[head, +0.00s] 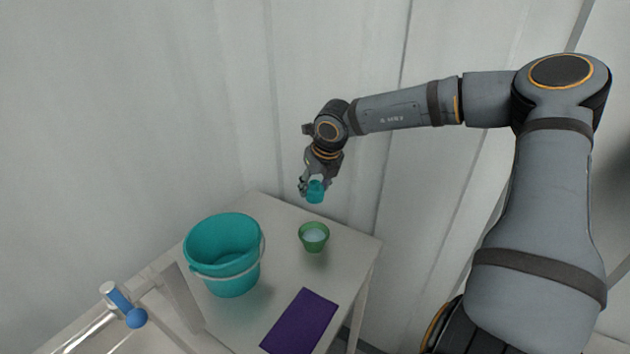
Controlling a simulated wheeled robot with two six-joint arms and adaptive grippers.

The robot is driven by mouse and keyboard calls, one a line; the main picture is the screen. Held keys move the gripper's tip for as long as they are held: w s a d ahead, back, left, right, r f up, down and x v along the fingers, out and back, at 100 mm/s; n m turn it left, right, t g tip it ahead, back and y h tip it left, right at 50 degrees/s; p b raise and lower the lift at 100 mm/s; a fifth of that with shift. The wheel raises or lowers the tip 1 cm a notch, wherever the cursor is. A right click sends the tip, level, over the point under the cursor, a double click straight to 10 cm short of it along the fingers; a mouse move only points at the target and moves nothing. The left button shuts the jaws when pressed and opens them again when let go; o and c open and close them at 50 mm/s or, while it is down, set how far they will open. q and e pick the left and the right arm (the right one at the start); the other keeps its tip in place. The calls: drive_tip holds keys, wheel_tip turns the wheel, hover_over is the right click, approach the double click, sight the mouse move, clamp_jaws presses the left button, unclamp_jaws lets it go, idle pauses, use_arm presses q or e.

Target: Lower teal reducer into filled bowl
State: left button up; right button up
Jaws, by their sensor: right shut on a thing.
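The teal reducer (315,192) is a small piece held at the tip of my right gripper (314,182). My right gripper is shut on it, pointing down. The reducer hangs in the air above the green bowl (305,243), with a visible gap between them in the head view. The bowl stands upright on the white table and holds a pale, bluish-white filling (314,235). My left gripper is not in view.
A large teal bucket (228,279) with a white handle stands on the table (262,207) left of the bowl. A purple mat (300,321) lies at the front. A blue-handled tap (124,304) stands at lower left. Pale curtain-like walls rise behind.

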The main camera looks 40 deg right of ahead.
wheel_tip(320, 180, down, 8)
drive_tip(key=b, duration=0.2)
drive_tip(key=shift+f, duration=0.15)
drive_tip(key=shift+w+d+b, duration=0.15)
drive_tip(key=shift+w+b, duration=0.25)
drive_tip(key=shift+b, duration=0.5)
drive_tip(key=shift+f, duration=0.1)
drive_tip(key=shift+f+b, duration=2.55)
drive_tip(key=shift+b, duration=0.75)
drive_tip(key=shift+f+b, duration=0.5)
drive_tip(key=shift+b, duration=0.1)
